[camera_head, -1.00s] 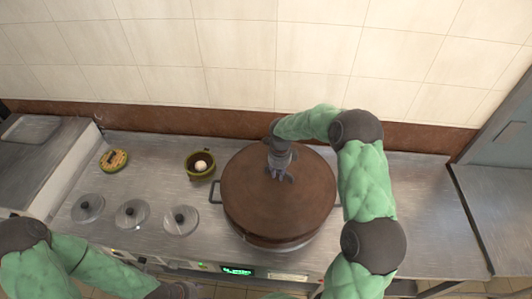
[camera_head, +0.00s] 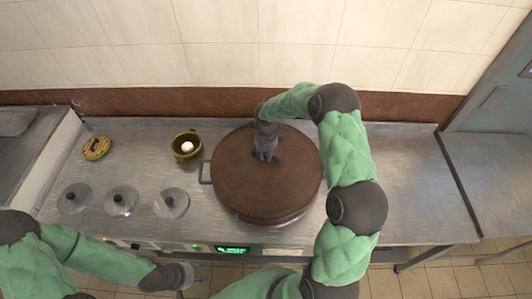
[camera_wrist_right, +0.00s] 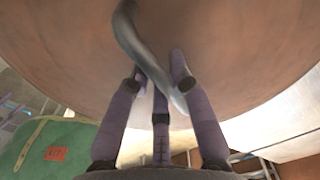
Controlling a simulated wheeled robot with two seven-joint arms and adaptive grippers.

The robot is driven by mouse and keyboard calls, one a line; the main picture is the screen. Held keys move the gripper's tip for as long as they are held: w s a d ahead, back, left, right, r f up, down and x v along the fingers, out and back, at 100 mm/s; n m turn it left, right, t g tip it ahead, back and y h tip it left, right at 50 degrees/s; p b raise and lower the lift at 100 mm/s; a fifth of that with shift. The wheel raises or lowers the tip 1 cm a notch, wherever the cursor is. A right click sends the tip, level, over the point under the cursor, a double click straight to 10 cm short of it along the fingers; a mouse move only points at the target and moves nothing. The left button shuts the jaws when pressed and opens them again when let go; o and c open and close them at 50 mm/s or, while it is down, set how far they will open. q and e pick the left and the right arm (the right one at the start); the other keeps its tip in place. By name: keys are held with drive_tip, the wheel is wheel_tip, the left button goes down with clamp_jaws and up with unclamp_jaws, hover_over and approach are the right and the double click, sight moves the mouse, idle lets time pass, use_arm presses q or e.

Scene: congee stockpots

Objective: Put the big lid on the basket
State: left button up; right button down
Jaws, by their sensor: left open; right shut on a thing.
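The big lid (camera_head: 245,185) is a wide, round, brown disc. In the head view it lies over a large round metal vessel, whose pale rim (camera_head: 272,222) shows only along the near side. The lid hides the vessel's inside, so I cannot tell whether it rests fully on the basket. In the right wrist view the curved grey handle (camera_wrist_right: 140,48) runs between the fingers, against the brown lid (camera_wrist_right: 225,45). My left gripper (camera_head: 192,276) is open and empty at the counter's front edge.
Several small lids with black knobs, one a glass lid (camera_head: 171,203), lie left on the steel counter (camera_head: 130,150). A small olive pot (camera_head: 186,146) with something white in it and a round yellow-green item (camera_head: 97,148) stand behind them. The counter right of my right arm is clear.

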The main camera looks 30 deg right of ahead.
drive_tip(key=shift+b, duration=0.7)
idle(1.6)
drive_tip(key=shift+f+b, duration=0.55)
drive_tip(key=shift+f, duration=0.05)
drive_tip(key=c, duration=1.4)
unclamp_jaws()
drive_tip(key=shift+f, duration=0.1)
drive_tip(key=shift+r+p, duration=2.45)
drive_tip(key=shift+r, duration=3.1)
